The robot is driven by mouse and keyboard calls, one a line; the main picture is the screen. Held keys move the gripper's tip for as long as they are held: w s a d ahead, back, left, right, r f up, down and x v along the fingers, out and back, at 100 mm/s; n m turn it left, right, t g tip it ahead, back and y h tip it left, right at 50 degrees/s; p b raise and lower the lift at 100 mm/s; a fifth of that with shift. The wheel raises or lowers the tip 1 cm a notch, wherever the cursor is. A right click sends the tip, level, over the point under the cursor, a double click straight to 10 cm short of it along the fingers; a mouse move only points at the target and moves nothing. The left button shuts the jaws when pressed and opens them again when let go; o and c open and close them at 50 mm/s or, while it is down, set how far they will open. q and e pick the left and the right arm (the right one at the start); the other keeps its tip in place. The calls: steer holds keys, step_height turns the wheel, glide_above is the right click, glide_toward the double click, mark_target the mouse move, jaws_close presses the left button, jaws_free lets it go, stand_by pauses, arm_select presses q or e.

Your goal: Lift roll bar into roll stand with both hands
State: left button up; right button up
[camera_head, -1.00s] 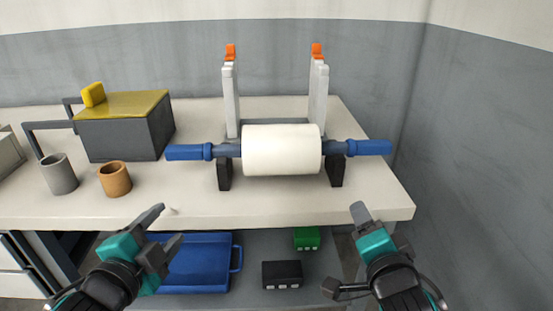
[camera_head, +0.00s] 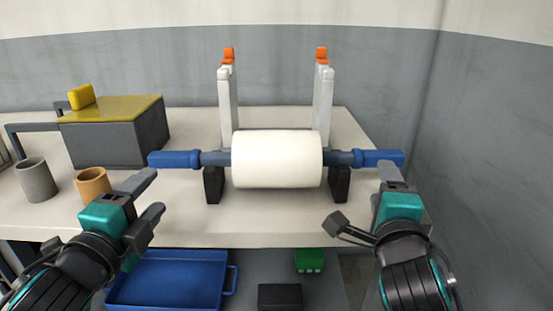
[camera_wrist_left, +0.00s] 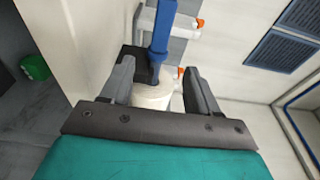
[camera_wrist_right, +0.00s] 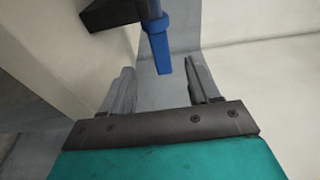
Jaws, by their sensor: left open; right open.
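The roll bar (camera_head: 277,159) is a thick white roll on a grey bar with blue handles at both ends, resting level on two low black supports. The roll stand (camera_head: 228,105) has two white uprights with orange tips behind the roll. My left gripper (camera_head: 152,195) is open and empty, in front of and below the left blue handle (camera_head: 175,159). In the left wrist view that handle (camera_wrist_left: 163,32) lies ahead between the open fingers. My right gripper (camera_head: 365,195) is open and empty near the right blue handle (camera_head: 379,158); the right wrist view shows the handle (camera_wrist_right: 159,45) ahead, between the fingers.
A brown cup (camera_head: 92,185), a grey cup (camera_head: 36,180) and a grey box with a yellow lid (camera_head: 112,110) stand left on the white table (camera_head: 270,220). A blue tray (camera_head: 165,280) is below. A grey wall (camera_head: 480,180) is at right.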

mark_target(179, 161)
arm_select(q)
steer(key=x, duration=1.2)
arm_select(e)
steer(key=x, duration=1.2)
steer(key=shift+f, duration=0.1)
arm_select(q)
steer(key=shift+c, duration=0.2)
arm_select(e)
steer(key=shift+c, duration=0.2)
arm_select(q)
jaws_close()
arm_select(e)
jaws_close()
arm_select(q)
steer(key=shift+r, duration=0.2)
arm_select(e)
steer(key=shift+r, duration=0.2)
